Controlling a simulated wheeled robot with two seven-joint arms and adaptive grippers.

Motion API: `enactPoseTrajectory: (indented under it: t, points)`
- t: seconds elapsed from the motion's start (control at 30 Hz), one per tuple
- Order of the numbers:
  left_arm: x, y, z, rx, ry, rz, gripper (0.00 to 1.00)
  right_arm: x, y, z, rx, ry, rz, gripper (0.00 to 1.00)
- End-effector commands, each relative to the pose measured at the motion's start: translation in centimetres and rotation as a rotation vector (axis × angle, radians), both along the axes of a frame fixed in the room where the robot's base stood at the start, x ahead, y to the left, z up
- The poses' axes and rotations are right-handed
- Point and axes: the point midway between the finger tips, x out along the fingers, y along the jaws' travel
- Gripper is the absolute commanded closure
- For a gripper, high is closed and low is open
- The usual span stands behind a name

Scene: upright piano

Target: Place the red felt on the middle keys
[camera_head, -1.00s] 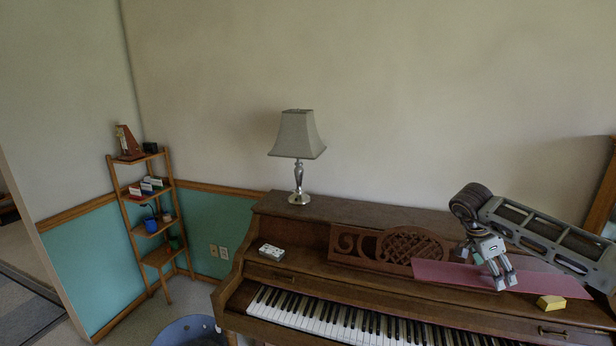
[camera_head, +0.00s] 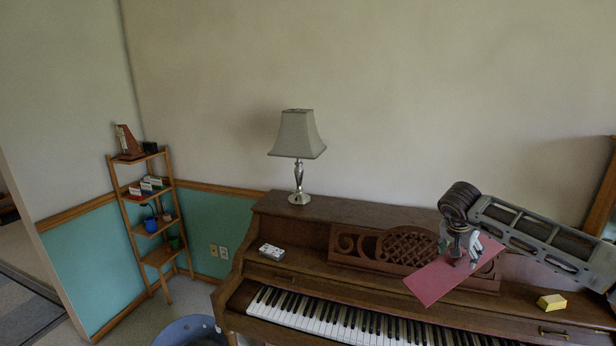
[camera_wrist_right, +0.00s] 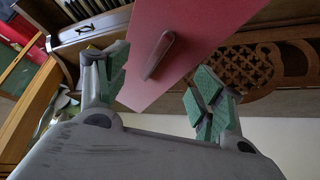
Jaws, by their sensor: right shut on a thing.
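The red felt (camera_head: 437,284) is a flat red strip, tilted in the air in front of the piano's music desk, above the keyboard (camera_head: 335,321). My right gripper (camera_head: 468,258) is shut on the red felt near its upper part, partly covering it. In the right wrist view the felt (camera_wrist_right: 200,32) passes between the green finger pads of my right gripper (camera_wrist_right: 162,82), with a brown oblong piece on its face. The right part of the keyboard runs out of the bottom of the head view. My left gripper is not in view.
The brown upright piano (camera_head: 380,284) has a yellow block (camera_head: 551,302) and a small white box (camera_head: 271,252) on its ledge. A lamp (camera_head: 298,140) stands on top. A shelf (camera_head: 158,228) and a blue round container (camera_head: 190,331) are at left.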

Motion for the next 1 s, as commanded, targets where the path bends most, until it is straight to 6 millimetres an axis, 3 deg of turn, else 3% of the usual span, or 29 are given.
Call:
enactPoseTrajectory:
  t: [0.03,0.07,0.1,0.27,0.47,0.7,1.0]
  points:
    - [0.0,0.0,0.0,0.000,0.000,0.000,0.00,0.4,1.0,0.2,0.002,0.000,0.056,0.64]
    - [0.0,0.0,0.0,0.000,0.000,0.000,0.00,0.6,1.6,0.3,0.001,-0.001,0.091,0.79]
    - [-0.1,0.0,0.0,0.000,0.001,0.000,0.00,0.8,2.4,0.4,0.001,-0.002,0.137,1.00]
    - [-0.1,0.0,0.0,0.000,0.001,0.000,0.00,1.4,6.1,0.9,0.001,-0.001,0.333,1.00]
    - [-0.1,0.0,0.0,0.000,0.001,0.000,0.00,0.5,12.4,-0.1,0.001,0.002,0.605,1.00]
    - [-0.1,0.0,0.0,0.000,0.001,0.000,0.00,-2.9,18.3,-3.1,0.000,0.003,0.792,1.00]
    - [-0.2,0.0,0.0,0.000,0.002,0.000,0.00,-8.4,21.8,-8.4,0.003,0.006,0.893,1.00]
